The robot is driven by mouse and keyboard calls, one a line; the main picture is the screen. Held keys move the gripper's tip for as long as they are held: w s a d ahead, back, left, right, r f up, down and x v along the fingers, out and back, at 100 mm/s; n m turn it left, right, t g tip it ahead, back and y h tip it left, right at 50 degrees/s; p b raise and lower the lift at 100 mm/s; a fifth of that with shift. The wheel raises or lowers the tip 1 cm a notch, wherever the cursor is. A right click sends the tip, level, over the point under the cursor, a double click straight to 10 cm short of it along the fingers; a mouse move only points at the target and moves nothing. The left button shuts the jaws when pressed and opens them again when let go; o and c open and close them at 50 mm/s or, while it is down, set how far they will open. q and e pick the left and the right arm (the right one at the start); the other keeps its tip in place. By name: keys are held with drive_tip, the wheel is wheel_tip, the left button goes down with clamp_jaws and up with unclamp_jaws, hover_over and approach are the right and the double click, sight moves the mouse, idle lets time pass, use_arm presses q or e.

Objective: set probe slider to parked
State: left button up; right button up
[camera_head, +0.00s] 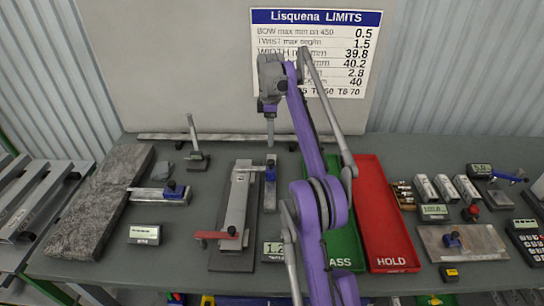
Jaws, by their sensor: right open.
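A narrow grey rail with a blue block (270,174) stands along the right side of a fixture; this looks like the probe slider, but I cannot read any position marks. The fixture (227,258) has a dark base, a long grey bar (237,200) and a red lever (216,235) at its near end. My right gripper (270,142) points down above the far end of the blue block's rail, apart from the block as far as I can tell. It is open and empty, seen nearly edge-on. My left gripper is not in view.
My right arm crosses the green PASS tray (345,250); the red HOLD tray (387,220) lies beside it. A small display (273,251) stands near the fixture. Another gauge with a blue part (173,188) and an upright stand (194,150) are left. A limits board (345,75) hangs behind.

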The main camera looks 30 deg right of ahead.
sight(271, 161)
drive_tip(key=f, duration=0.3)
drive_tip(key=f+b, duration=0.1)
drive_tip(key=f, duration=0.2)
drive_tip(key=f+b, duration=0.1)
drive_tip(key=f, duration=0.2)
drive_tip(key=shift+s+a, duration=0.1)
drive_tip(key=shift+s, duration=0.15)
drive_tip(key=shift+w+f+b, duration=0.15)
drive_tip(key=shift+f+b, duration=0.2)
drive_tip(key=shift+f, duration=0.4)
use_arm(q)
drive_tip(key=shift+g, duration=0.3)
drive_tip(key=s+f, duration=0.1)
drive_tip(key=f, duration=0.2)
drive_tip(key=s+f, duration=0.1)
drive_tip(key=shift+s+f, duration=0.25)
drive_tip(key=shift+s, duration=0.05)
use_arm(e)
clamp_jaws()
